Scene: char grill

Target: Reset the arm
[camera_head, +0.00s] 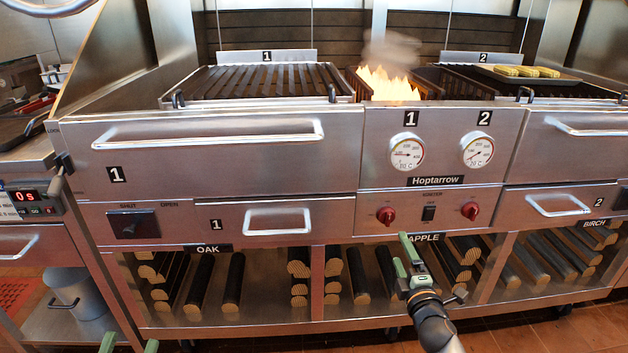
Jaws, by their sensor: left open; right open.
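My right gripper (407,262) has green fingers and is open and empty. It is in front of the grill's lower shelf, below the red knobs, near the APPLE label. Its dark arm comes up from the bottom edge, right of centre. My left gripper (129,345) shows only as two green fingertips at the bottom edge on the left. They are apart with nothing seen between them. The rest of the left arm is out of frame. The steel char grill (270,185) fills the middle of the view.
Flames (388,84) and smoke rise between grate 1 (265,82) and grate 2. A tray with yellow food (525,71) sits on grate 2. Drawer handles (277,221) stick out. Logs (235,280) fill the lower shelf. A metal pot (78,293) stands at the left.

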